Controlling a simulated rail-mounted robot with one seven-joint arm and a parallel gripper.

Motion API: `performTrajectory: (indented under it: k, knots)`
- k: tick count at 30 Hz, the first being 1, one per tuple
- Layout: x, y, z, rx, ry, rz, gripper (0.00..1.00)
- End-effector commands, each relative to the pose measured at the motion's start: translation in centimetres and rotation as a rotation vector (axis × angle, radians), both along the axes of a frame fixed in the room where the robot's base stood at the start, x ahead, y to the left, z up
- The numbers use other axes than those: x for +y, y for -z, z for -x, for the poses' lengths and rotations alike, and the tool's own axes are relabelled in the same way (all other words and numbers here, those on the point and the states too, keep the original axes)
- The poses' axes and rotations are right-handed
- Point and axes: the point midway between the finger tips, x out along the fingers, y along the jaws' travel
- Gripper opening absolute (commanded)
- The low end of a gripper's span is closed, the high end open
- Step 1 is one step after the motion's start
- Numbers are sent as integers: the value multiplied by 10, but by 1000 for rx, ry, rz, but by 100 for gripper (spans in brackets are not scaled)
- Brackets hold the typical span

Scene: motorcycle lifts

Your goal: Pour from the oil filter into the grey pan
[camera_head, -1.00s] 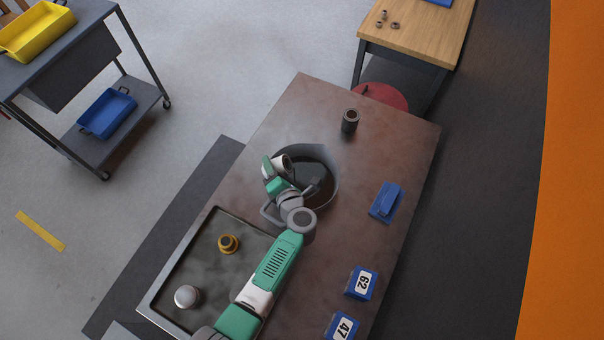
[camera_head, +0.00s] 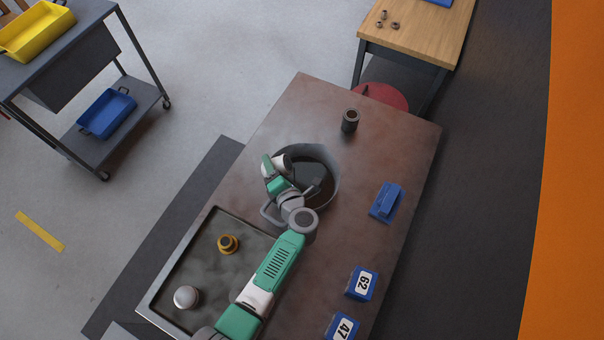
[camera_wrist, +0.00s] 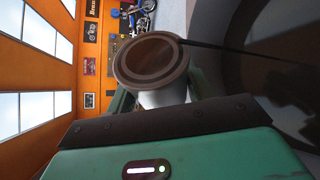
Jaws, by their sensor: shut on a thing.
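The grey pan (camera_head: 331,160) is a round, deep vessel on the brown bench, with dark liquid in it. It fills the right side of the wrist view (camera_wrist: 225,80). My gripper (camera_head: 272,172) is at the pan's left rim, shut on the white oil filter (camera_head: 281,163). In the wrist view the filter (camera_wrist: 150,62) is tipped over, its dark brown end face visible. A thin dark stream runs from its rim toward the pan's inside. Where the stream lands is not clear. The fingers are partly hidden behind the filter.
A dark cylinder (camera_head: 350,121) stands beyond the pan. A blue block (camera_head: 387,201) and blue number blocks (camera_head: 361,283) sit at right. A shallow tray (camera_head: 165,285) at left holds a yellow part (camera_head: 228,243) and a silver round part (camera_head: 187,296).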

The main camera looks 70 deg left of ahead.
Motion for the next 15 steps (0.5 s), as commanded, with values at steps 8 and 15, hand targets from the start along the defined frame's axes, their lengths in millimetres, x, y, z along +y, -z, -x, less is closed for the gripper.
performTrajectory:
  k: [8,15]
  knots:
    - [0,-2,-1,21,1,-8,19]
    - [0,-2,-1,37,0,-13,19]
